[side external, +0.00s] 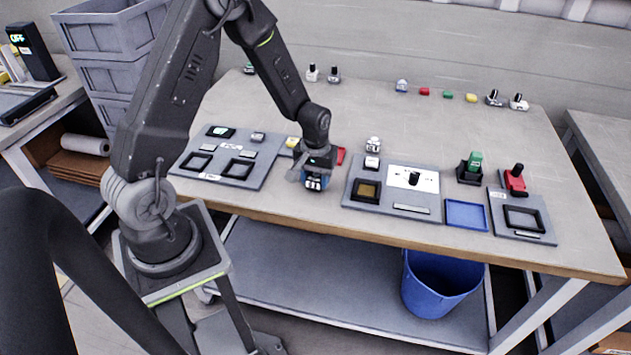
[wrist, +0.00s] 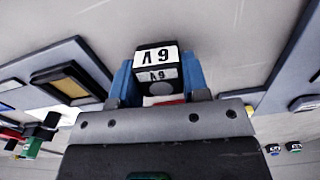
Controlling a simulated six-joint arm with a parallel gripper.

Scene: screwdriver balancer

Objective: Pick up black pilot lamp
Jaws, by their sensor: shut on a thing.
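A black block with a white label (wrist: 157,55) is between the blue fingers of my gripper (wrist: 158,80) in the wrist view. The label reads like an upside-down 6V. I take this block to be the black pilot lamp. My gripper is shut on it. In the side view my gripper (side external: 315,174) points down, low over the table's front part, between the left and middle grey boards.
The left board (side external: 262,177) and middle board (side external: 351,202) flank my gripper. Farther right are a blue tray (side external: 466,214) and another board (side external: 496,218). Small lamps (side external: 312,73) and coloured caps (side external: 424,91) stand along the back. A blue bin (side external: 440,290) is below the table.

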